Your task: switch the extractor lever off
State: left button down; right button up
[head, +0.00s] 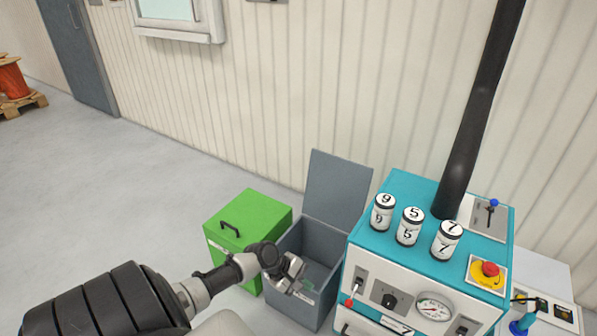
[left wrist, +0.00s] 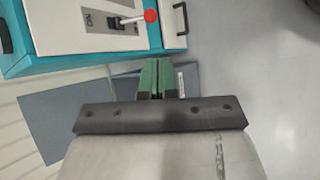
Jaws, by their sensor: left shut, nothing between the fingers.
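My left gripper (head: 292,276) is shut and empty, in front of the open grey bin and left of the teal machine. In the left wrist view its green fingers (left wrist: 158,76) are together, apart from the machine. A lever with a red knob (head: 349,302) is on the machine's white front, pointing down; it also shows in the left wrist view (left wrist: 151,16). A second lever with a blue knob (head: 494,203) stands on a grey plate on the machine's top, beside the black pipe (head: 478,110). I cannot tell from markings which is the extractor's. My right gripper is out of view.
The teal machine (head: 404,187) carries several numbered drums (head: 410,227), a red stop button (head: 490,269) and a gauge (head: 434,306). A green box (head: 248,222) and open grey bin (head: 315,237) stand left of it.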

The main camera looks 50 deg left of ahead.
pick_arm(q)
jog(key=shift+s+a+r, duration=0.45)
jog(key=shift+s+r, duration=0.1)
jog(key=shift+s, duration=0.15)
jog(key=s+d+f+m+g+y+p, duration=0.25)
jog(key=s+f+m+y+p, duration=0.35)
jog(key=s+f, duration=0.95)
jog(key=s+d+f+m+g+p, duration=0.1)
jog(key=s+d+f+m, duration=0.2)
jog(key=s+d+m, duration=0.3)
jog(key=s+d+f+m+g+p, duration=0.1)
jog(key=s+d+m, duration=0.5)
jog(key=s, duration=0.6)
notch_tip(320, 180, down, 2)
jog(key=m+p, duration=0.1)
jog(key=m, duration=0.1)
jog(key=shift+s+m, duration=0.3)
jog(key=shift+s, duration=0.05)
